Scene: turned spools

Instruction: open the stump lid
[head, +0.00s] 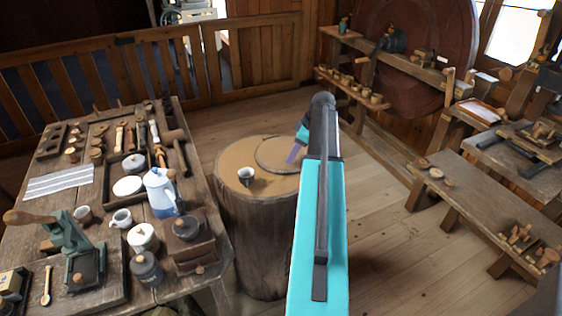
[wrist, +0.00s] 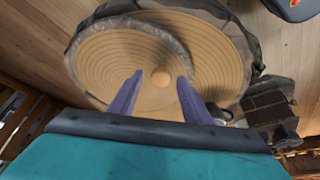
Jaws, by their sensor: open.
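The wooden stump (head: 255,225) stands on the floor in the middle of the head view. Its round lid (head: 275,153) lies flat on the right part of the stump top, partly hidden by my arm. In the wrist view the lid (wrist: 120,60) shows ring grooves and a round wooden knob (wrist: 161,77). My gripper (wrist: 160,80) is open, with its two purple fingers on either side of the knob in the picture. I cannot tell whether they touch it. In the head view my gripper (head: 294,153) shows over the lid.
A small cup (head: 246,174) stands on the stump top left of the lid. A crowded workbench (head: 70,210) with a blue-white jug (head: 161,192) is at the left. A low bench (head: 480,205) is at the right. Floor (head: 385,240) between stump and bench is clear.

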